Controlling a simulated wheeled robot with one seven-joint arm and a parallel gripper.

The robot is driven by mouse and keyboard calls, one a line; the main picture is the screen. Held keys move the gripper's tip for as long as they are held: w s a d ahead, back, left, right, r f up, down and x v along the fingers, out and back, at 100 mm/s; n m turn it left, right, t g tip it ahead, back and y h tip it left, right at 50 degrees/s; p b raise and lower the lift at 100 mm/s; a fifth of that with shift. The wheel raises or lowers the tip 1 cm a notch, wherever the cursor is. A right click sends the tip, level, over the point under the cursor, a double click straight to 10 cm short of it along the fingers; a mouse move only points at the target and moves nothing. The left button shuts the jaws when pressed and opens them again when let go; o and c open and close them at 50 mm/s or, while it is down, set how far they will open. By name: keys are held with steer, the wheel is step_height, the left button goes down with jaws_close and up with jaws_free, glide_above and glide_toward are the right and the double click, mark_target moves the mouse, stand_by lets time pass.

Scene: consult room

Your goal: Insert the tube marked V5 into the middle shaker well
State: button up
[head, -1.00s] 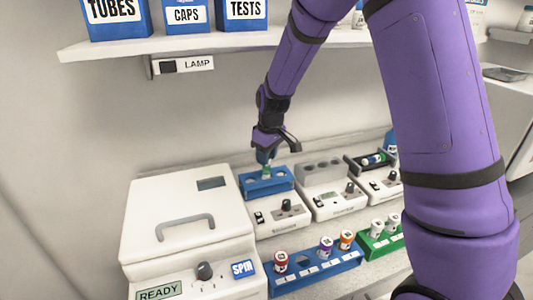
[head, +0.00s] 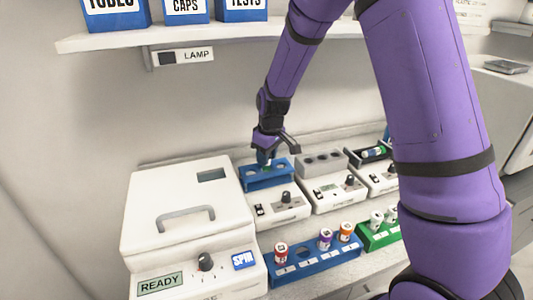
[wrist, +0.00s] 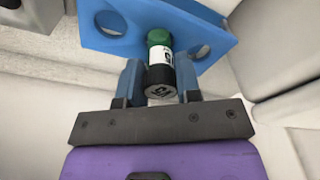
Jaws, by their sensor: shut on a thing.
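My gripper (wrist: 159,85) is shut on a tube (wrist: 159,56) with a black end towards me, a white label and a green far end. The label's mark is too small to read surely. The blue shaker block (wrist: 222,38) has a left and a right well showing empty in the wrist view. The tube's green end is at the middle well between them; I cannot tell how far it is in. In the head view my gripper (head: 267,157) is just above the blue shaker block (head: 272,184), pointing down.
A white centrifuge (head: 170,230) stands at left. A blue rack (head: 314,264) in front holds red, purple and orange capped tubes, with a green rack (head: 378,240) to its right. A grey block device (head: 322,162) and another with a lying tube (head: 373,153) stand to the right.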

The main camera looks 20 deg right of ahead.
steer(key=shift+f, duration=0.4)
steer(key=o, duration=1)
steer(key=r, duration=0.7)
steer(key=shift+s+d+r, duration=0.2)
steer(key=shift+s+r, duration=0.05)
steer(key=shift+s, duration=0.15)
steer(key=shift+s, duration=0.1)
